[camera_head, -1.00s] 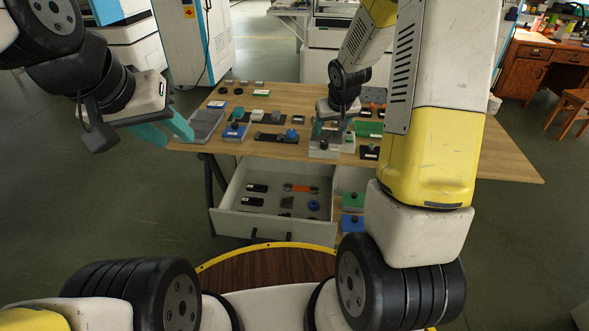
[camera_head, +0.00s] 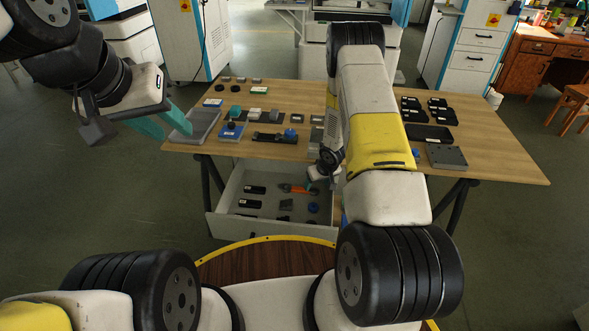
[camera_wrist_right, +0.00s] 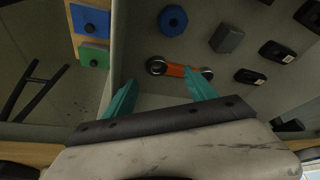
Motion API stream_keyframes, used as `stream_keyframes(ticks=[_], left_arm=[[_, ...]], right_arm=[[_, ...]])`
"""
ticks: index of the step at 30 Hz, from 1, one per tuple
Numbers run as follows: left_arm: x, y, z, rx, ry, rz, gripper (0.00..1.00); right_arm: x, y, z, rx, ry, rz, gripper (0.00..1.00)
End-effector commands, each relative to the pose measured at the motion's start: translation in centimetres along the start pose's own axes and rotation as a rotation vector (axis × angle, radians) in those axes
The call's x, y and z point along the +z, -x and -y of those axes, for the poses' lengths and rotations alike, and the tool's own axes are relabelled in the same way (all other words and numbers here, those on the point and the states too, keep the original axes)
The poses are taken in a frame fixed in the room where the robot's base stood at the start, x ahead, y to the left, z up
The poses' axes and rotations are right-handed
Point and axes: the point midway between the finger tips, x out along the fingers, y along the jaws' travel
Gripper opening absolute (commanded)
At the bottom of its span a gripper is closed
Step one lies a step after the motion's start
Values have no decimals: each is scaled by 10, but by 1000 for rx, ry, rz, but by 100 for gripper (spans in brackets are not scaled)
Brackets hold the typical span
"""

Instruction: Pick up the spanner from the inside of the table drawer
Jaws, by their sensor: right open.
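The spanner (camera_wrist_right: 180,69) has an orange handle and dark ring ends and lies flat inside the open table drawer (camera_head: 225,222). In the head view the spanner (camera_head: 287,187) lies in the back right part of the drawer, its right end hidden by my gripper. My right gripper (camera_wrist_right: 161,90) is open with teal fingers. The spanner lies beyond its fingertips, and nothing is between them. In the head view my right gripper (camera_head: 311,187) is low over the drawer's right side, partly hidden by my arm. My left gripper (camera_head: 168,123) is empty beside the table's left edge.
The drawer also holds a blue round part (camera_wrist_right: 173,20), a grey block (camera_wrist_right: 227,38) and several black parts. A blue block (camera_wrist_right: 91,19) and a green block (camera_wrist_right: 93,55) sit outside the drawer wall. The tabletop (camera_head: 470,125) above carries many small parts and trays.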

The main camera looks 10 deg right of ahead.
Motion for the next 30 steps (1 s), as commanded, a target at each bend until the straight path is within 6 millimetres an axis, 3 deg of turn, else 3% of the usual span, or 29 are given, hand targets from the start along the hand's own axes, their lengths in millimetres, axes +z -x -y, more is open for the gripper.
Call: stream_keyframes(ticks=[12,21,30], left_arm=[[0,0,0,0,0,0,36],[0,0,0,0,0,0,36],[0,0,0,0,0,0,36]], right_arm=[[4,-55,4,0,1,0,65],[3,-60,3,1,-1,0,65],[3,-60,3,0,-1,-1,8]])
